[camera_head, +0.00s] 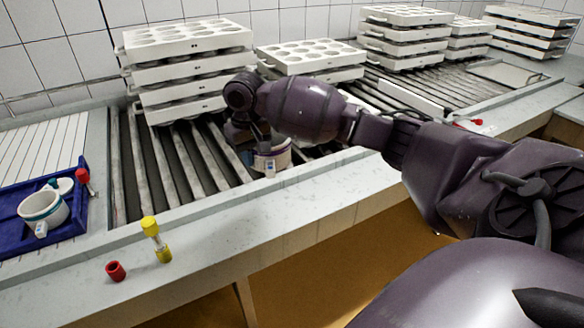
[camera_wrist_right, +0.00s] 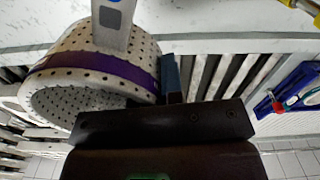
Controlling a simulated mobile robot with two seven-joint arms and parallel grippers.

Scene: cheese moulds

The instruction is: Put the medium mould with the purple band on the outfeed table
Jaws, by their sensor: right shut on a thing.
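The mould with the purple band (camera_head: 272,160) is a white perforated cup with a pale tag, at the near edge of the roller conveyor in the head view. My right gripper (camera_head: 258,140) is shut on it from above. In the right wrist view the mould (camera_wrist_right: 85,65) shows its dotted wall, purple band and open mouth beside my right gripper (camera_wrist_right: 168,95). I cannot tell whether it touches the rollers. A white slatted table (camera_head: 38,142), perhaps the outfeed table, lies at the left. My left gripper is not in view.
A blue tray (camera_head: 78,222) on the slatted table holds a white mould with a teal band (camera_head: 43,208). Stacked white mould trays (camera_head: 190,72) stand on the rollers behind. A yellow-capped tube (camera_head: 156,240) and a red cap (camera_head: 115,271) lie on the front ledge.

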